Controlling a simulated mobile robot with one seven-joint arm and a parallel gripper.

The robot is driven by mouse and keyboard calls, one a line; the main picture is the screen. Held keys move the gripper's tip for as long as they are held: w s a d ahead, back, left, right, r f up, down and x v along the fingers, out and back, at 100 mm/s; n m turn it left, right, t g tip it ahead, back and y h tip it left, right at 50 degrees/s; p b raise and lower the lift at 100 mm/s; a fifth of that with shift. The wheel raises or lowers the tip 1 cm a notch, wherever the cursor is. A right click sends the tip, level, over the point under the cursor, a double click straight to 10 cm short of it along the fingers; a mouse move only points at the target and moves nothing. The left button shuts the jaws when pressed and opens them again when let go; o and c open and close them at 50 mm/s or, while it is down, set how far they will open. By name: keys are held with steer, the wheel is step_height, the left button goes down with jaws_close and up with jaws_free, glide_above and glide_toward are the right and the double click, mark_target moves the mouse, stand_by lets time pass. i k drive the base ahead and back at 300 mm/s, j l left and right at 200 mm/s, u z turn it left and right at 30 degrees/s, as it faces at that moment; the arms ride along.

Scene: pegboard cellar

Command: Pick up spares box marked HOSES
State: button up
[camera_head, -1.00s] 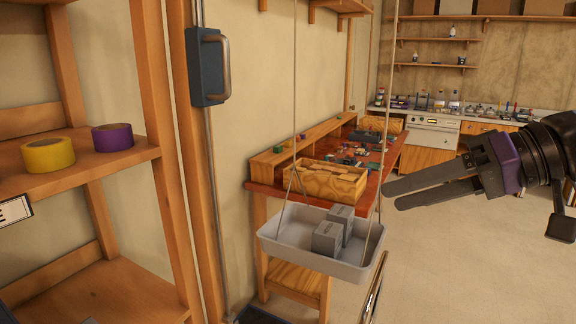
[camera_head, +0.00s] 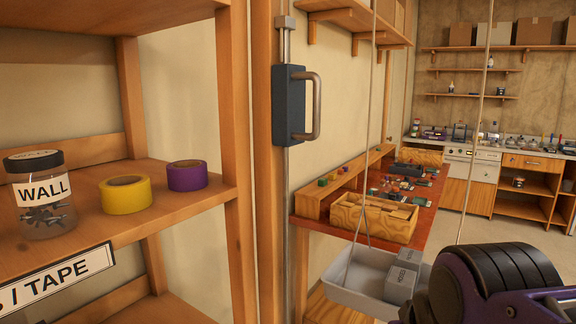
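Two small grey boxes stand in a pale grey hanging tray (camera_head: 345,298) at the lower middle right. The nearer grey box (camera_head: 400,284) and the one behind it (camera_head: 410,256) carry small dark lettering. It is too small to read surely, so I cannot tell which is marked HOSES. My arm's black and purple wrist part fills the lower right corner, close in front of the tray's right side and partly hiding it. My gripper's fingers are not in view.
A wooden shelf unit (camera_head: 238,110) at left holds a WALL jar (camera_head: 42,218), yellow tape (camera_head: 126,196) and purple tape (camera_head: 187,176). Cords hold the tray. Behind it, a workbench (camera_head: 424,218) bears a wooden bin (camera_head: 375,222). Open floor lies at right.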

mark_target(400, 283)
steer(key=l+u, duration=0.15)
steer(key=l, duration=0.3)
steer(key=l+u, duration=0.2)
steer(key=l, duration=0.2)
steer(key=k+l+u, duration=0.15)
steer(key=l, duration=0.3)
steer(key=l+u, duration=0.2)
steer(key=l, duration=0.2)
steer(key=k+l+u, duration=0.15)
steer(key=l, duration=0.25)
